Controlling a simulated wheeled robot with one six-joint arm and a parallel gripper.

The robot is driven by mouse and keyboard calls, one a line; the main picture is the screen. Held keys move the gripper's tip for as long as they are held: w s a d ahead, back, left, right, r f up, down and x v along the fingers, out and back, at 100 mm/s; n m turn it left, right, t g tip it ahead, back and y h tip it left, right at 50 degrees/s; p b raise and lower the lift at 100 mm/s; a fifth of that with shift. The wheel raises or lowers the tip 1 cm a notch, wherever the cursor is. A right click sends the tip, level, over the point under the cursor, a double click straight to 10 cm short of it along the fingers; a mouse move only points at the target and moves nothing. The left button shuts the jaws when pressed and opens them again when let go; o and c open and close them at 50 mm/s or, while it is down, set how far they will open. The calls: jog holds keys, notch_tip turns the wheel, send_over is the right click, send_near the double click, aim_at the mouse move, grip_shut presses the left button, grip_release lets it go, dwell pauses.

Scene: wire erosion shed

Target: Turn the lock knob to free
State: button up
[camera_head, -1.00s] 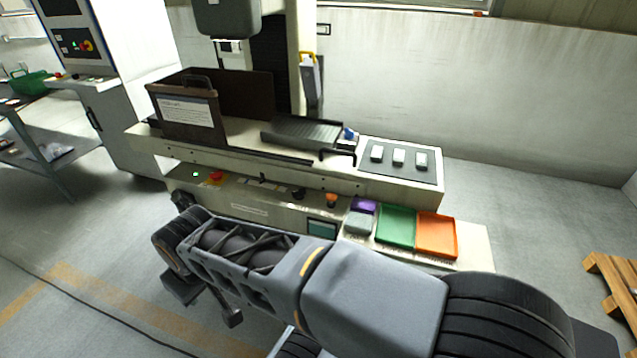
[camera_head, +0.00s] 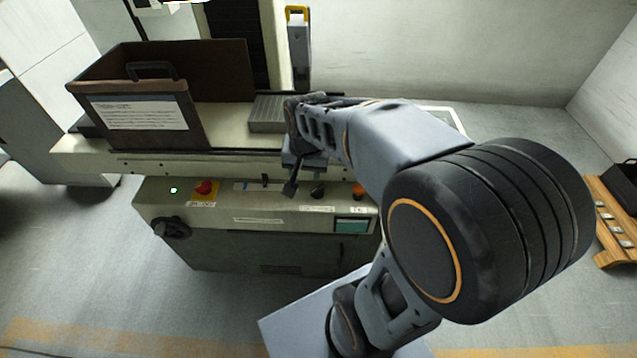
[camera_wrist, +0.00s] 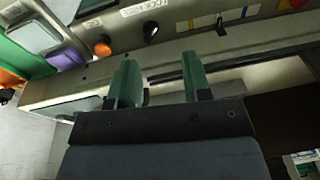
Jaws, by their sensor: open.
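The lock knob looks to be the small black knob (camera_head: 317,192) on the machine's front control panel, beside a white label. My gripper (camera_head: 290,188) hangs just left of the knob in the head view. In the wrist view its two green-tipped fingers (camera_wrist: 160,78) are apart with nothing between them. The knob lies beyond the fingertips, not between them. Which setting the knob is at, I cannot tell.
An orange knob (camera_head: 358,190) sits right of the black one, above a small screen (camera_head: 351,225). A red button (camera_head: 205,187) and a black handwheel (camera_head: 172,228) are at the left. The brown tank (camera_head: 135,115) stands on the bed. Purple (camera_wrist: 66,56) and green trays show in the wrist view.

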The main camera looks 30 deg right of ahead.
aim_at(314, 190)
jog(key=w+d+f+m+g+p, duration=0.1)
jog(key=w+d+f+m+g, duration=0.1)
jog(key=w+d+f+m, duration=0.5)
jog(key=shift+m, duration=0.7)
jog(key=f, duration=0.8)
jog(key=w+a+f+p, duration=0.1)
jog(key=f, duration=0.4)
jog(key=shift+w, duration=0.1)
jog(key=shift+c, duration=0.2)
grip_shut()
